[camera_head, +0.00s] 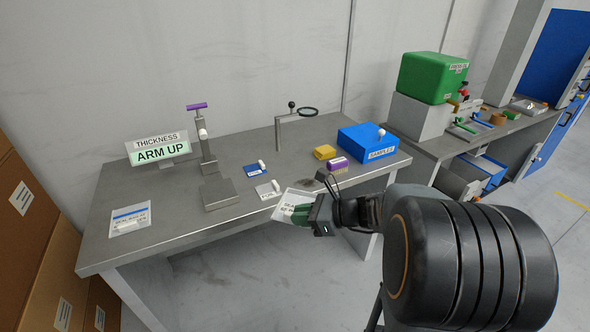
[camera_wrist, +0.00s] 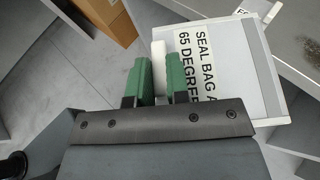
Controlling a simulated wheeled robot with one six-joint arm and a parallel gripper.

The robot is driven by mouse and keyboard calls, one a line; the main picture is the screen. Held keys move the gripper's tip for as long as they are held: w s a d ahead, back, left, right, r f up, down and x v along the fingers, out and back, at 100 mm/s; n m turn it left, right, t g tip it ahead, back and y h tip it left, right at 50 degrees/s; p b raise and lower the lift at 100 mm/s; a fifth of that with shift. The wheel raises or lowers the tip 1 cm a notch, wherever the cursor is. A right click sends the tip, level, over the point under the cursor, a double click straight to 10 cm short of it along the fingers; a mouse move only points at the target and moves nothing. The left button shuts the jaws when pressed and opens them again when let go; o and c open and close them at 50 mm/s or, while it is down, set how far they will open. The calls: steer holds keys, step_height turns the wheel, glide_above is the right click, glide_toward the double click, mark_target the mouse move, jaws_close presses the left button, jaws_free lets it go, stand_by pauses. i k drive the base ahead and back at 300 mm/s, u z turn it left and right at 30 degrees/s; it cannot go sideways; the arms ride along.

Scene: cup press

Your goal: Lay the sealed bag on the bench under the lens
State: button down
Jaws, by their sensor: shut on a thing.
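My gripper (camera_head: 306,212) is shut on the white tab (camera_wrist: 159,66) of a pale flat card (camera_wrist: 262,72). The card's printing reads "SEAL BAG A…" and "65 DEGREE…", partly cut off by my green fingers. In the head view the card (camera_head: 290,196) is at the bench's front edge, tilted. The lens (camera_head: 307,112) is a black-rimmed ring on a grey stand at the back of the bench (camera_head: 240,150), beyond and apart from my gripper. A flat pale pouch with a blue stripe (camera_head: 130,215) lies at the bench's left; I cannot tell whether it is sealed.
A blue card (camera_head: 252,173) and a grey card (camera_head: 266,192) lie left of my gripper.

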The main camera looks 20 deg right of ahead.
mark_target(293, 167)
steer(key=i, duration=0.95)
steer(key=u, duration=0.05)
